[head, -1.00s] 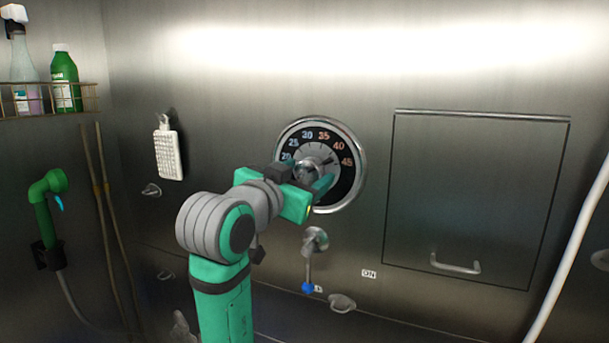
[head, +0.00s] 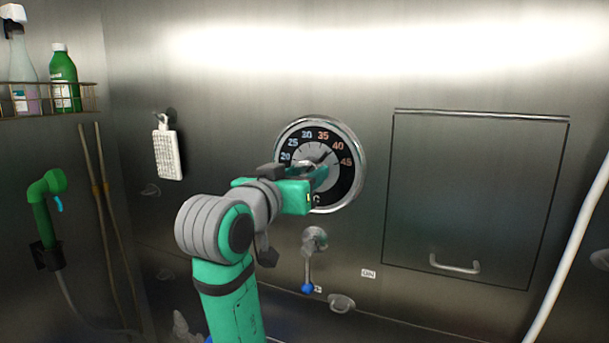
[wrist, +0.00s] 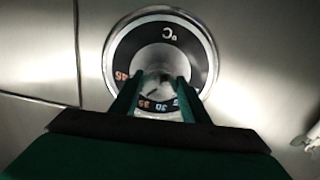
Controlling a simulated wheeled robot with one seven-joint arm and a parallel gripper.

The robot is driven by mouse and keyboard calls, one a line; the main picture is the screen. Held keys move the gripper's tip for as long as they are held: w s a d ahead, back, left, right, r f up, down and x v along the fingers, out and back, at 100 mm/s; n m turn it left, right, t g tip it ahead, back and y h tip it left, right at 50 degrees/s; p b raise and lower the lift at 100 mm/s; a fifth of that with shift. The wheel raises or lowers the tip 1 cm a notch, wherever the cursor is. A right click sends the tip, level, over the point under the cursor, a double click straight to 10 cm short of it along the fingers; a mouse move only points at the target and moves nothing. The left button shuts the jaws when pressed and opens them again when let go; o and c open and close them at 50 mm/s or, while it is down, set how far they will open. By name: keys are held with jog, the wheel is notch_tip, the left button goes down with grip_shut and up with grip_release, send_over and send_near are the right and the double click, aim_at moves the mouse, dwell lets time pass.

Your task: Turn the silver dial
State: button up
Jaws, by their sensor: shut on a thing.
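The silver dial (head: 352,196) is a round temperature dial on the metal wall, with a chrome rim, a black ring of numbers from 20 to 45 and a silver centre. In the head view, a thin dark pointer on the centre points toward about 40. My gripper (head: 317,178) is at the dial's centre and hides part of its lower left. In the wrist view the dial (wrist: 203,70) appears upside down. The two green fingers of my gripper (wrist: 158,84) are shut on its central knob, one on each side.
Below the dial is a lever (head: 308,265) with a blue tip. A panel with a handle (head: 455,265) is to the right, and a white hose (head: 567,265) is at the far right. A white brush (head: 167,153) hangs to the left. A green sprayer (head: 43,215) and shelved bottles are farther left.

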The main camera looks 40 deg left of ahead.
jog(key=n, duration=0.4)
jog(key=shift+d+n, duration=0.1)
jog(key=shift+n, duration=0.3)
dwell(0.4)
jog(key=o, duration=1.1)
jog(key=shift+c, duration=0.2)
jog(key=shift+s, duration=0.1)
jog(key=v, duration=1)
jog(key=shift+s, duration=0.3)
jog(key=shift+d+f, duration=0.1)
